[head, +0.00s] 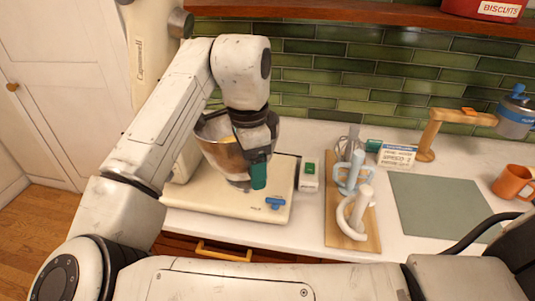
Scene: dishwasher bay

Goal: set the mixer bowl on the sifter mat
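The mixer bowl (212,148) is a shiny metal bowl over the cream mixer base (185,197); whether it rests on the base is hard to tell. Something yellow-orange shows inside it. My gripper (258,178) points down at the bowl's right front side, with a teal fingertip in front of the bowl wall. The arm hides part of the bowl, and I cannot tell whether the fingers are closed on its rim. A flat grey-green mat (437,205), likely the sifter mat, lies on the counter at the right, with nothing on it.
A wooden board (332,225) with a whisk and blue and white attachments lies between mixer and mat. A wooden stand (428,135) holds a blue-and-steel canister (516,115) behind the mat. A small sign (397,156) and an orange mug (511,183) stand nearby.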

